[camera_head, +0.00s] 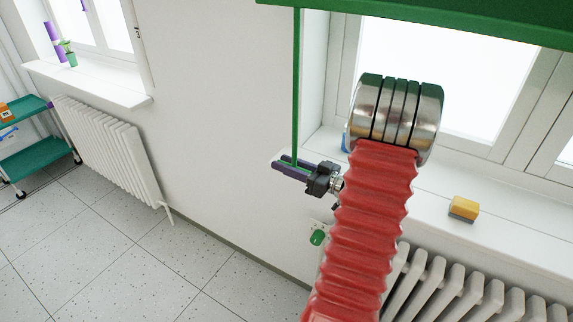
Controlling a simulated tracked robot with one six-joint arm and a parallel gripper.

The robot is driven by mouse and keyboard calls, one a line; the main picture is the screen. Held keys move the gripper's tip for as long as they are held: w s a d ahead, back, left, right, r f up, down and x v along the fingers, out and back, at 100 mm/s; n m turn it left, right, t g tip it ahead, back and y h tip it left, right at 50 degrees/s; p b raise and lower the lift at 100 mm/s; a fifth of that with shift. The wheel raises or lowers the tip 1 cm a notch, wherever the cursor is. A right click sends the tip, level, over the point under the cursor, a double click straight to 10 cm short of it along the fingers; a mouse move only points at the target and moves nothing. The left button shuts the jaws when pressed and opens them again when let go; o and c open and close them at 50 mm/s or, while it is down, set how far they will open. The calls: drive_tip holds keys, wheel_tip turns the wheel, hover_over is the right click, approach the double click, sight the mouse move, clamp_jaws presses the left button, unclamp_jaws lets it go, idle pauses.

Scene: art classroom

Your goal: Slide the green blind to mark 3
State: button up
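The green blind (430,14) is at the top right, with only its lower part in view above the window. A thin green rod or cord (296,85) hangs from its left end down to my gripper (290,168). My gripper is in front of the wall, left of the window, with its dark purple fingers pointing left. The fingers are close together, and green shows between them. I cannot tell whether they press on it. A small mark "3" (137,32) is beside the left window. No other mark is readable.
A white sill (500,235) with a yellow block (464,208) lies right of my red arm, above a radiator (470,298). A green object (318,237) is on the wall below my gripper. Another radiator (110,145) and a teal cart (35,157) stand left. The floor between is clear.

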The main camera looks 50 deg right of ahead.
drive_tip(key=shift+s, duration=0.1)
drive_tip(key=s+d, duration=0.2)
drive_tip(key=s, duration=1.1)
drive_tip(key=shift+s+d, duration=0.2)
drive_tip(key=shift+d+r, duration=0.1)
drive_tip(key=shift+r, duration=0.05)
drive_tip(key=shift+c, duration=1.4)
drive_tip(key=s+r+g, duration=0.1)
drive_tip(key=r, duration=0.2)
drive_tip(key=s+d+r+g, duration=0.1)
drive_tip(key=r, duration=0.2)
drive_tip(key=s+d+r+g, duration=0.1)
drive_tip(key=r, duration=0.1)
drive_tip(key=shift+s+d+r+n, duration=0.15)
drive_tip(key=shift+s+r+n, duration=0.15)
drive_tip(key=shift+r, duration=0.1)
clamp_jaws()
